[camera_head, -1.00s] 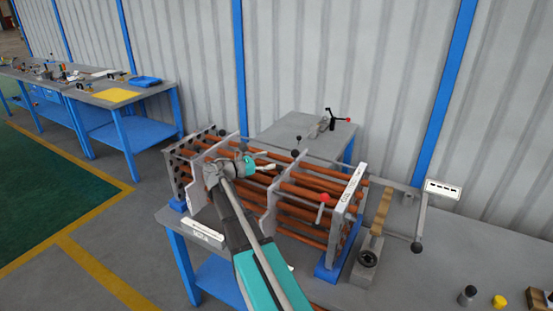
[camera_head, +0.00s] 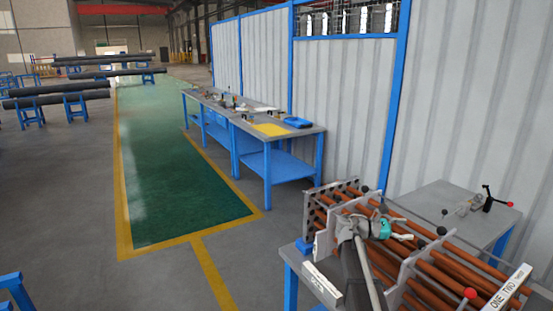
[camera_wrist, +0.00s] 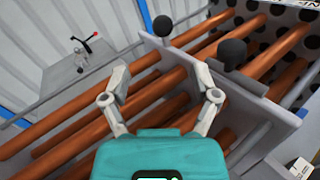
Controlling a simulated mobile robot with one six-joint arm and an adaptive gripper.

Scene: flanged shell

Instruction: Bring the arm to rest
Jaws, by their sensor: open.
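My gripper (camera_head: 408,237) is in the lower right of the head view, over the tube bundle, with its arm reaching up from the bottom edge. In the wrist view its two grey fingers (camera_wrist: 160,70) stand apart with nothing between them. The bundle has copper-coloured tubes (camera_head: 443,277) running through grey upright plates (camera_head: 408,270). In the wrist view, tubes (camera_wrist: 132,100) pass behind the fingers, and a plate (camera_wrist: 245,95) stands close to the right finger. I cannot tell whether they touch.
Black ball knobs (camera_wrist: 162,26) rise near the fingers. A small grey table (camera_head: 450,205) with a red-knobbed clamp (camera_head: 490,200) stands behind the bundle. Workbenches (camera_head: 290,133) with small items line the corrugated wall. The green walkway (camera_head: 180,190) at left is clear.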

